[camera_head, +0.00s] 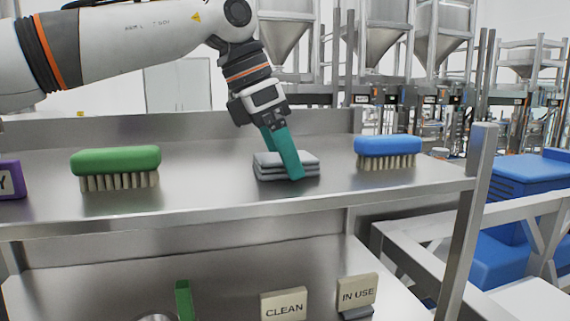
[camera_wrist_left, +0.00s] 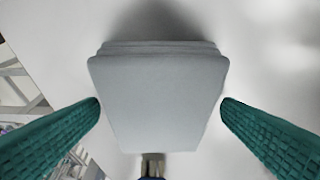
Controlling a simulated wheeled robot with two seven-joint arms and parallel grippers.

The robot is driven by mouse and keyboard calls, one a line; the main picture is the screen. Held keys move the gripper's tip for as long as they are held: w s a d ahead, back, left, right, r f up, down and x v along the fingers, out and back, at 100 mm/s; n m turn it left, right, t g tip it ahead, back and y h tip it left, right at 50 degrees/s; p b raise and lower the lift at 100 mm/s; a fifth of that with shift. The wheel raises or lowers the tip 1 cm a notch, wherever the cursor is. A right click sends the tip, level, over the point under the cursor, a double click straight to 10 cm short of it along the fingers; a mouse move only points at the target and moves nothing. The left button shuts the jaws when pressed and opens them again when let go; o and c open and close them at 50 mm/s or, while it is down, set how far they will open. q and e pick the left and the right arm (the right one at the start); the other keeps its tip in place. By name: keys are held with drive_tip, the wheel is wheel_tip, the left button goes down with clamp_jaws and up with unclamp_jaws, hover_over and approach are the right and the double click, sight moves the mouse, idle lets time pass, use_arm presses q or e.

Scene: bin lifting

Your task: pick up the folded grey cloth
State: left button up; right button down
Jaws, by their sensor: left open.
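The folded grey cloth (camera_head: 268,172) lies flat in several layers on the steel shelf (camera_head: 220,185), between a green brush and a blue brush. It fills the middle of the left wrist view (camera_wrist_left: 158,95). My left gripper (camera_head: 284,165) reaches down over the cloth with its green fingers. In the left wrist view the open fingers (camera_wrist_left: 160,108) stand on either side of the cloth, close to its edges. Whether they touch it I cannot tell. My right gripper is not in view.
A green brush (camera_head: 115,160) stands left of the cloth and a blue brush (camera_head: 387,148) right of it. A purple block (camera_head: 10,180) is at the far left. A steel post (camera_head: 470,200) rises at the shelf's right end. Signs reading CLEAN (camera_head: 284,306) and IN USE (camera_head: 357,293) stand below.

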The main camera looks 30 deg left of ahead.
use_arm(q)
drive_tip(key=c, duration=1.1)
drive_tip(key=shift+o, duration=0.2)
drive_tip(key=shift+r, duration=0.15)
wheel_tip(320, 180, up, 9)
drive_tip(key=shift+d+f, duration=0.15)
drive_tip(key=shift+f, duration=0.05)
drive_tip(key=shift+r, duration=0.75)
